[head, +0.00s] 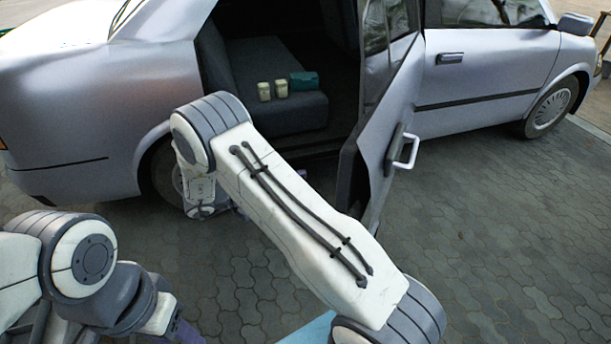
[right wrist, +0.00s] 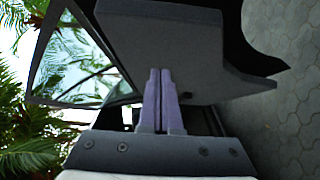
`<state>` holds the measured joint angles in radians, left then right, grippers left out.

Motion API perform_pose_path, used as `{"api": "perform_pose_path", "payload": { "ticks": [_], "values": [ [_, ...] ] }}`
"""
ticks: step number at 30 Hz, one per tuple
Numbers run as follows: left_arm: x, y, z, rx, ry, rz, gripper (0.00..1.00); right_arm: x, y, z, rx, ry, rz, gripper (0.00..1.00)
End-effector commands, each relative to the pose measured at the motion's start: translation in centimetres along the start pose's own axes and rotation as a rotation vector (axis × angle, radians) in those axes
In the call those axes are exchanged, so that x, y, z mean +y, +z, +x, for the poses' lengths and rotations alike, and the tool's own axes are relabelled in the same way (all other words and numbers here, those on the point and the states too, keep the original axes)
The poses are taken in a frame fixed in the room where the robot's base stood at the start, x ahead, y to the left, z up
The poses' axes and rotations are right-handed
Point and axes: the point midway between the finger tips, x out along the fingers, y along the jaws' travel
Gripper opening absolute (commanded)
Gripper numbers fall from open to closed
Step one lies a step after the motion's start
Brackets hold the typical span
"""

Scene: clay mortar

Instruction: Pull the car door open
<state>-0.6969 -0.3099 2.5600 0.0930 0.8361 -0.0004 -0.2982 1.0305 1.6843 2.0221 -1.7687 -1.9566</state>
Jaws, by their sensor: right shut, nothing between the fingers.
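The silver car's rear door (head: 392,130) stands swung out from the body, with the seat showing through the opening. A white handle (head: 404,150) sticks out from its outer face. In the head view my right arm crosses in front of the opening, and my right gripper (head: 234,207) is low by the sill, left of the door and mostly hidden by my wrist. In the right wrist view its lavender fingers (right wrist: 160,100) are together and empty, with the door's dark inner side (right wrist: 165,50) and window before them.
Two small cream containers (head: 273,90) and a teal box (head: 304,81) sit on the rear seat (head: 262,112). The shut front door (head: 480,70) lies right of the open door. Paved ground (head: 490,215) is clear at the right and front.

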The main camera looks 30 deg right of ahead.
Motion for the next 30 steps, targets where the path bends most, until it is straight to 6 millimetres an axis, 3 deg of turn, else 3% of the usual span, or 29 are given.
{"api": "perform_pose_path", "payload": {
  "ticks": [12,20,30],
  "values": [
    [0.0,0.0,0.6,0.000,0.000,0.000,0.50,0.0,0.3,8.7,0.000,-0.001,0.000,0.00],
    [-0.1,0.0,0.8,0.000,0.000,0.000,0.50,0.0,2.5,10.6,0.003,-0.001,0.003,0.00],
    [-0.1,0.0,0.8,0.000,0.000,0.000,0.50,0.0,2.7,10.9,0.005,-0.002,0.004,0.00]
  ]
}}
